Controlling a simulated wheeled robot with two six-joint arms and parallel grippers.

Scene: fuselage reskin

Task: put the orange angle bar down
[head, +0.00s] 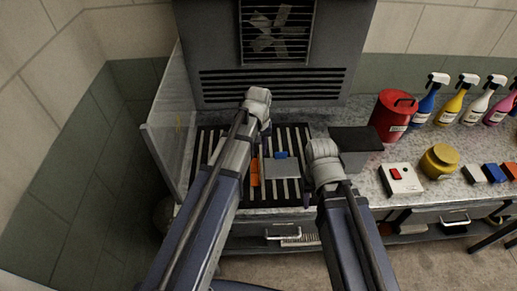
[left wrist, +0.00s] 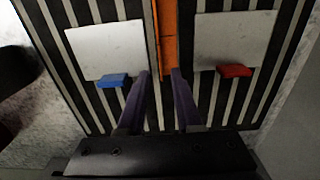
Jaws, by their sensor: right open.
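The orange angle bar (head: 254,173) lies lengthwise on the slatted bench top, beside a grey plate with a blue block. In the left wrist view the bar (left wrist: 169,42) runs between two pale plates, beyond my fingertips. My right gripper (head: 307,192) is open, right of the grey plate.
The plate with the blue block (left wrist: 113,81) and the plate with the red block (left wrist: 234,71) flank the bar. A clear panel (head: 170,130) edges the bench at left. A dark box (head: 356,146), red can (head: 393,115) and switch box (head: 400,180) stand at right.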

